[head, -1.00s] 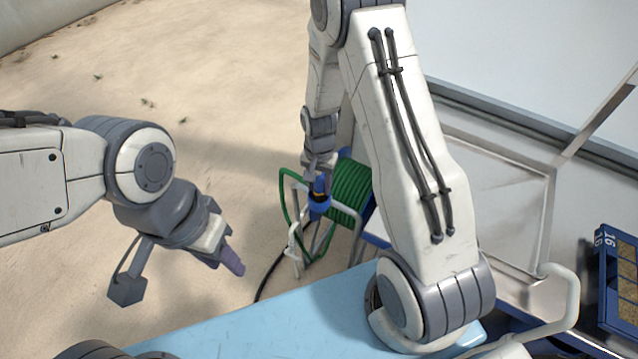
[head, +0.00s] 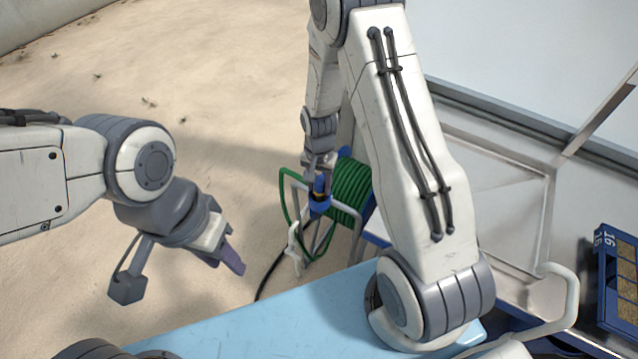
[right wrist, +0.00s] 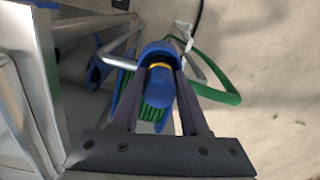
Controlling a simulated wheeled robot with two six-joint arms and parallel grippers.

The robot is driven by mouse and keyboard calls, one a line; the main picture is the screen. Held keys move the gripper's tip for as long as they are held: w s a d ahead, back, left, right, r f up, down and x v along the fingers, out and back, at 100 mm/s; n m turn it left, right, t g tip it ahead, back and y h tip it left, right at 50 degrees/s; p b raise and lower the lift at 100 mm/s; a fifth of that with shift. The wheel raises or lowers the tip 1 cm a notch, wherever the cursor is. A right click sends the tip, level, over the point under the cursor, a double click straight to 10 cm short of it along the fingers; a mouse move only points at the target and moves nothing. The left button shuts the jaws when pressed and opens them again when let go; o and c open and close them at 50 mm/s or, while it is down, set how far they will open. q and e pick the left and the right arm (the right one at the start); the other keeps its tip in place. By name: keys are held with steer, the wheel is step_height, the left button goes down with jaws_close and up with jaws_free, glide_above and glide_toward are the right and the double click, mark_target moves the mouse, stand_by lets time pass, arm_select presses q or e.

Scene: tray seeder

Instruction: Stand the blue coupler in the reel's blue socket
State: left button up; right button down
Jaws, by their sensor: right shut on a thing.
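The blue coupler (right wrist: 160,92) has a yellow band near its far end. My right gripper (head: 319,183) is shut on it, with a finger on each side in the right wrist view (right wrist: 160,100). The reel's blue socket (head: 320,206) is directly below the coupler in the head view; its blue rim (right wrist: 159,48) shows just beyond the yellow band in the right wrist view. The coupler's far end is at the socket, but I cannot tell how deep it sits. My left gripper (head: 226,262) hangs away from the reel, holding nothing visible; its finger gap is unclear.
The reel carries wound green hose (head: 350,190) on a pale tube frame (head: 294,258). A loose green loop (right wrist: 222,92) hangs beside the socket. A light blue surface (head: 270,320) lies in front, and a blue seed tray (head: 604,285) is at the right. Sandy ground is open at left.

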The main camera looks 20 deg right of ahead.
steer(key=shift+f+b, duration=0.45)
steer(key=shift+f, duration=0.15)
steer(key=c, duration=0.7)
jaws_free()
step_height(320, 180, up, 11)
steer(key=p, duration=0.9)
